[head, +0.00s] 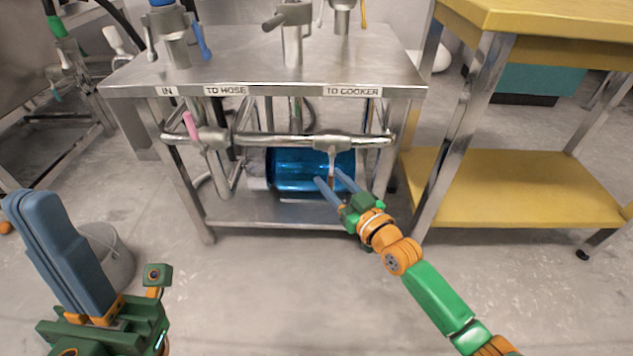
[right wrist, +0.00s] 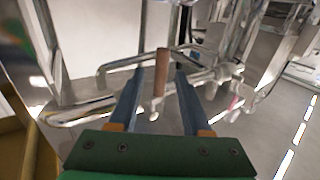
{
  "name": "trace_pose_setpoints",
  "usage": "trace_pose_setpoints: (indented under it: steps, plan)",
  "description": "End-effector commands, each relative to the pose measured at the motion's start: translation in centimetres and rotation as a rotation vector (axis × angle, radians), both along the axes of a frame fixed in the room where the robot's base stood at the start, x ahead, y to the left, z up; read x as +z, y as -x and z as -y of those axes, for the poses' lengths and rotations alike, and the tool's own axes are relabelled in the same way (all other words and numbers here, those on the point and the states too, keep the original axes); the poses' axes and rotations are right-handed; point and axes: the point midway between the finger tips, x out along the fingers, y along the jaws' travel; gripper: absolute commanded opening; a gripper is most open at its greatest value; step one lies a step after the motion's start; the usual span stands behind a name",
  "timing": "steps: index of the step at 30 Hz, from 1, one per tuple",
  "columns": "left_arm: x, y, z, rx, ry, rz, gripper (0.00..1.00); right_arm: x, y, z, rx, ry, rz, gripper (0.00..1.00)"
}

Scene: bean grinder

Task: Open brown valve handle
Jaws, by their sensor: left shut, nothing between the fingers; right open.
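The brown valve handle (right wrist: 161,72) stands out between my right gripper's fingers in the right wrist view. In the head view it is a small, thin shape (head: 332,166) below the right end of the front pipe, partly hidden by the fingers. My right gripper (head: 329,177) is open, with one finger on each side of the handle. Gaps show beside the handle in the right wrist view (right wrist: 158,76); I cannot tell whether either finger touches it. My left gripper (head: 27,195) is shut and empty at the lower left, far from the valve.
The handle's pipe (head: 275,139) runs along the front of a steel table (head: 260,88). A pink valve handle (head: 190,125) is at its left. A blue cylinder (head: 290,170) lies on the lower shelf. A yellow-topped table (head: 560,18) stands right. A grey bucket (head: 112,258) is beside my left gripper.

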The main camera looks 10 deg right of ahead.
Motion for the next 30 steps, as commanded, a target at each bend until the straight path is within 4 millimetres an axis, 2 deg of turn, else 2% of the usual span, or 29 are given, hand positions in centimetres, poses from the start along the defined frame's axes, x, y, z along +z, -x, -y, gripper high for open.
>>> trace_pose_setpoints:
  steps: [1,6,16,17,21,22,30]
  plan:
    - [-0.8,0.1,-0.1,-0.002,0.006,0.02,0.0,-0.5,-0.9,-0.3,0.0,-0.002,0.003,0.48]
    - [-1.0,0.5,-0.3,-0.008,0.026,0.074,0.0,-0.4,-3.1,-1.0,0.0,-0.001,0.0,0.48]
    - [-0.8,0.6,-0.4,-0.011,0.032,0.091,0.0,-0.1,-3.7,-1.2,0.001,0.001,-0.004,0.48]
    - [-0.8,0.6,-0.4,-0.011,0.032,0.091,0.0,-0.1,-3.7,-1.2,0.001,0.001,-0.004,0.43]
    - [-0.8,0.6,-0.4,-0.012,0.032,0.091,0.0,-0.1,-3.7,-1.2,0.001,0.002,-0.005,0.05]
    - [-0.8,0.6,-0.4,-0.012,0.032,0.091,0.0,-0.1,-3.7,-1.2,0.001,0.002,-0.005,0.0]
    - [-0.8,0.6,-0.4,-0.012,0.032,0.091,0.0,-0.2,-3.7,-1.2,0.0,0.002,-0.005,0.0]
